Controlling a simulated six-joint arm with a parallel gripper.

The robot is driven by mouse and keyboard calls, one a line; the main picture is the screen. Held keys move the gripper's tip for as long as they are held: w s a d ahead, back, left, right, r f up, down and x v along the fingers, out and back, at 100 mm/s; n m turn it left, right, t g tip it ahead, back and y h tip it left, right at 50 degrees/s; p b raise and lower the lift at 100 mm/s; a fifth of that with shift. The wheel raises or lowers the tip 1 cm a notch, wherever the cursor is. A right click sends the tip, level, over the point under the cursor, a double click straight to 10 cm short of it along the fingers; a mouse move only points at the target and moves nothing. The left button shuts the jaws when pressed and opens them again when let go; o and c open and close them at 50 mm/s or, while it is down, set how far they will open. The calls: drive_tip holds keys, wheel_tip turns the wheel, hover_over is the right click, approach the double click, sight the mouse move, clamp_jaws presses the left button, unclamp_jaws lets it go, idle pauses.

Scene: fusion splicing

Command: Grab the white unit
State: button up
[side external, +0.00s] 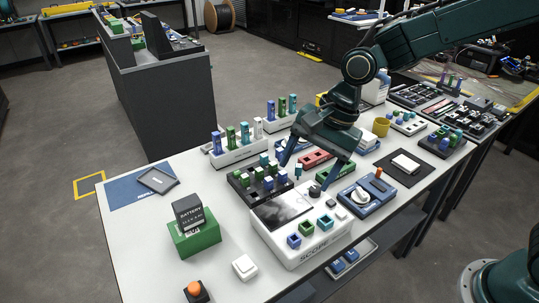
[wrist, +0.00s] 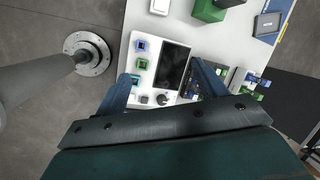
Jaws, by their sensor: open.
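A white unit marked SCOPE (side external: 318,252) sits on the white table, with a dark screen and several coloured square sockets on top. It also shows in the wrist view (wrist: 149,62). A small white block (side external: 244,266) lies in front of it to the left, and appears at the top edge of the wrist view (wrist: 160,6). Another small white piece (side external: 405,163) lies on a black mat at the right. My gripper (side external: 302,177) is open and empty above the back part of the SCOPE unit. In the wrist view its two fingers (wrist: 161,70) stand apart over the unit.
A green box with a dark battery (side external: 193,236) stands left of the SCOPE unit. A blue device (side external: 366,196) is close on its right. A dark rack of coloured pieces (side external: 262,183) and white racks (side external: 238,152) stand behind. The front left table top is mostly clear.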

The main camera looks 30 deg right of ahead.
drive_tip(key=w+a+f+m+g+y, duration=0.1)
drive_tip(key=w+a+f+m+g, duration=0.15)
drive_tip(key=a+f+m, duration=0.45)
drive_tip(key=n, duration=0.2)
hover_over(245, 264)
drive_tip(key=d, duration=0.3)
drive_tip(key=shift+t, duration=0.35)
drive_tip(key=shift+w+a+f, duration=0.1)
drive_tip(key=shift+f, duration=2.6)
drive_tip(key=shift+w+a+f, duration=0.1)
drive_tip(key=shift+f, duration=2.55)
drive_tip(key=shift+x, duration=2.55)
drive_tip(key=shift+a, duration=0.1)
drive_tip(key=c, duration=1.1)
